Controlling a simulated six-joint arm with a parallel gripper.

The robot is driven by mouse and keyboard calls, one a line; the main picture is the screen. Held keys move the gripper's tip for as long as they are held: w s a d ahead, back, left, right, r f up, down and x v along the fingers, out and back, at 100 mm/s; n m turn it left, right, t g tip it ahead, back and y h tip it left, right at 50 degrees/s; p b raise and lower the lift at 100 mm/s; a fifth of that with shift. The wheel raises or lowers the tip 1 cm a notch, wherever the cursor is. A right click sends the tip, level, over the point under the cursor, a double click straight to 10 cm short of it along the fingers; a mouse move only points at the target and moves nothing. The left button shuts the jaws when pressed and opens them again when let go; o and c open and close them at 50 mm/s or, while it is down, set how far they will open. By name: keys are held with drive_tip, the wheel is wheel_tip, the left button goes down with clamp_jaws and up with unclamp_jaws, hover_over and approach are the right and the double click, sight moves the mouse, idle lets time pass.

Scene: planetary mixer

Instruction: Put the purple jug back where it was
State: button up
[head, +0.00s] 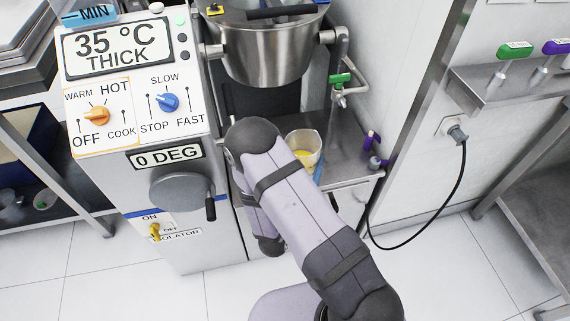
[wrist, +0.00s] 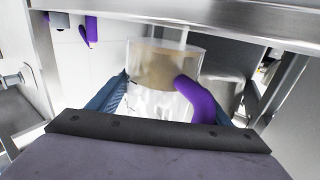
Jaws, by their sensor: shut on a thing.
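The purple jug (head: 305,146) is a clear beaker with yellowish contents, seen from above beyond my arm in the head view. In the wrist view the jug (wrist: 150,98) shows its clear wall and its purple handle (wrist: 200,98) on the right side. My gripper (wrist: 172,100) is shut on the jug, with one blue finger on each side of it. In the head view my arm hides most of the gripper; a blue finger edge shows beside the jug. I cannot tell whether the jug's base touches the steel surface below.
The mixer's steel bowl (head: 262,48) hangs behind the jug, with a green-handled pipe valve (head: 341,79) to its right. The steel worktop (head: 345,135) has some free room right of the jug. Small purple-topped items (head: 372,142) sit near its right edge.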

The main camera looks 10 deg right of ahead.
drive_tip(key=w+n+y, duration=0.1)
drive_tip(key=w, duration=0.1)
drive_tip(key=w+r+n+t+y, duration=0.1)
drive_tip(key=w+y, duration=0.1)
drive_tip(key=w+a+n+t+y+b, duration=0.1)
drive_tip(key=w, duration=0.1)
drive_tip(key=shift+r+y, duration=0.4)
wheel_tip(320, 180, up, 7)
drive_tip(key=a+n+y+b, duration=0.2)
drive_tip(key=n+y, duration=0.5)
drive_tip(key=y, duration=0.4)
drive_tip(key=shift+f+n+g, duration=0.2)
drive_tip(key=shift+n+g, duration=0.2)
drive_tip(key=shift+f, duration=0.1)
drive_tip(key=shift+f+b, duration=1.5)
drive_tip(key=shift+f, duration=3.45)
drive_tip(key=shift+f, duration=0.2)
drive_tip(key=o, duration=1.5)
drive_tip(key=shift+a, duration=0.1)
